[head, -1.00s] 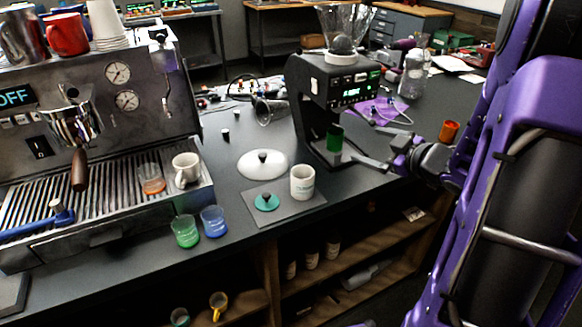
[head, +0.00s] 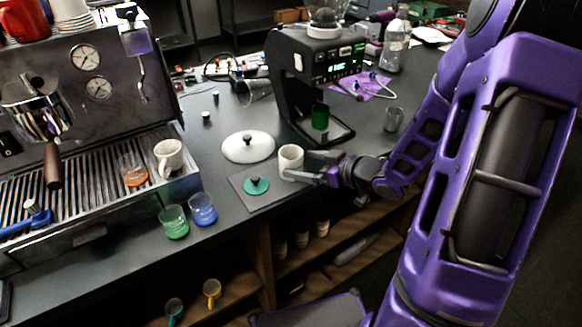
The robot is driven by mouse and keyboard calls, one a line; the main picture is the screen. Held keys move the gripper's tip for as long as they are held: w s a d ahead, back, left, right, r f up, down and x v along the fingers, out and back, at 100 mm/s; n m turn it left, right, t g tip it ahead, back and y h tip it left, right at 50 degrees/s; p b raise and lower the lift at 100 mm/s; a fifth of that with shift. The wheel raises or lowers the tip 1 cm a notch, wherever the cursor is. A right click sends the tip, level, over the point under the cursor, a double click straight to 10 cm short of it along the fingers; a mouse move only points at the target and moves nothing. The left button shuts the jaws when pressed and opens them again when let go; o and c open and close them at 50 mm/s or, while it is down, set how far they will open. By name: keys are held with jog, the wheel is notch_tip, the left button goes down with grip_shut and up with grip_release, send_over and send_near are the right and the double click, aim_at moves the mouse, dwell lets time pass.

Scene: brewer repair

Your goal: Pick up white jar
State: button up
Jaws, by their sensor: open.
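The white jar (head: 291,158) stands upright on the counter, at the back right corner of a dark grey mat (head: 272,200). A teal lid with a black knob (head: 256,186) lies on the same mat. My gripper (head: 304,167) is open and comes in from the right, low over the counter, with its fingers at the right side of the jar. The fingers overlap the jar's lower right part in the head view. I cannot tell whether they touch it or how far around it they reach.
A white lid (head: 248,147) lies behind the mat. The black grinder (head: 312,75) stands close behind the jar. Green (head: 174,222) and blue (head: 203,209) glasses stand left of the mat by the espresso machine (head: 90,100). A grey cup (head: 393,119) stands behind my arm.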

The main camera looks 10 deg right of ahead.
aim_at(284, 163)
jog(key=shift+s+a+b+x, duration=0.1)
jog(key=shift+b+x, duration=0.15)
jog(key=shift+x, duration=1.5)
jog(key=shift+s+a+b+x, duration=0.1)
jog(key=shift+a+b+x, duration=0.1)
jog(key=shift+x, duration=1.55)
jog(key=shift+f, duration=0.1)
jog(key=c, duration=1.6)
